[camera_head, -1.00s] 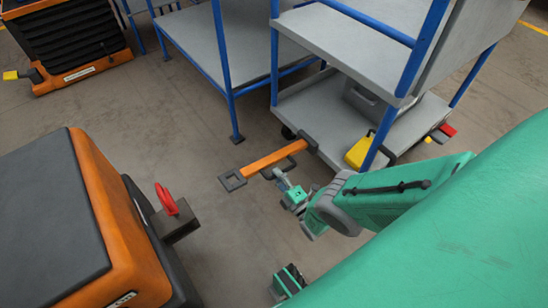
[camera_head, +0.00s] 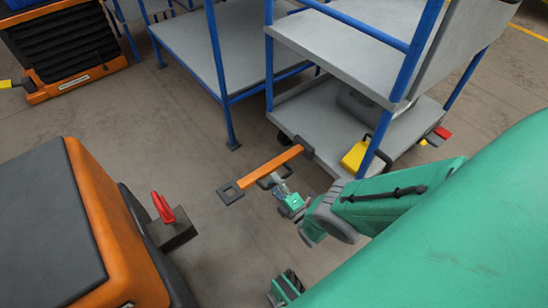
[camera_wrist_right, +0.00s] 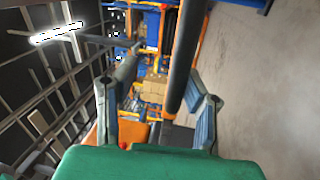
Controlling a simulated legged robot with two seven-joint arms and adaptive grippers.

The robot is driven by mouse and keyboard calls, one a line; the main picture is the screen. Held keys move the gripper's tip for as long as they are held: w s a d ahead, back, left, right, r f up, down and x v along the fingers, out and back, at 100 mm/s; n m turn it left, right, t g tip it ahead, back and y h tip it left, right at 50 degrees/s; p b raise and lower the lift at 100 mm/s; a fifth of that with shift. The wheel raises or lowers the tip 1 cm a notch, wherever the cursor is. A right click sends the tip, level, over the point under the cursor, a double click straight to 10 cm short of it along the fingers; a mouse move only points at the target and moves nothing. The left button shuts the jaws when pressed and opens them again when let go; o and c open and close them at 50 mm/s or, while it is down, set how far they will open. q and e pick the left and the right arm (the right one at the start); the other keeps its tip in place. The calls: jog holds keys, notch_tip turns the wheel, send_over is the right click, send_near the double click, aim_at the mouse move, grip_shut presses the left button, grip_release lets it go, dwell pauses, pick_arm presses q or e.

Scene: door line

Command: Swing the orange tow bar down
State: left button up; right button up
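The orange tow bar (camera_head: 268,164) sticks out from the lower deck of the grey and blue cart, with a dark square eye (camera_head: 230,193) at its free end. It looks raised above the floor. A dark handle is at its side, partly hidden by my right gripper (camera_head: 272,181). In the right wrist view, the fingers of my right gripper (camera_wrist_right: 160,100) are spread. A dark bar (camera_wrist_right: 186,55) runs between them, nearer the right finger; I cannot tell whether they touch.
An orange and black tug (camera_head: 90,215) with a red hitch pin (camera_head: 162,207) stands at the left. The cart (camera_head: 330,110) has a yellow box (camera_head: 355,156) on its lower deck. Another blue-framed cart (camera_head: 200,60) stands behind. Floor between tug and tow bar is clear.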

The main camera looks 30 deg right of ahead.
jog(key=s+f, duration=0.2)
jog(key=s, duration=0.9)
jog(key=shift+s+d+f, duration=0.25)
jog(key=shift+s+d, duration=0.1)
jog(key=shift+s, duration=0.05)
jog(key=w+d+m+g+h, duration=0.2)
jog(key=w+d+m+g, duration=0.25)
jog(key=m+g, duration=0.35)
jog(key=s+a+r+m+g, duration=0.3)
jog(key=s+r+g, duration=0.1)
jog(key=s+r, duration=0.25)
jog(key=s+a+r+m+g+y, duration=0.1)
jog(key=s+a+r+m+g, duration=0.2)
jog(key=s+r, duration=0.4)
jog(key=s+a+r+m+g, duration=0.25)
jog(key=s+r+g, duration=0.25)
jog(key=s, duration=0.3)
notch_tip(320, 180, up, 18)
jog(key=p, duration=1.8)
jog(key=shift+w+d+f, duration=0.25)
jog(key=shift+d, duration=0.2)
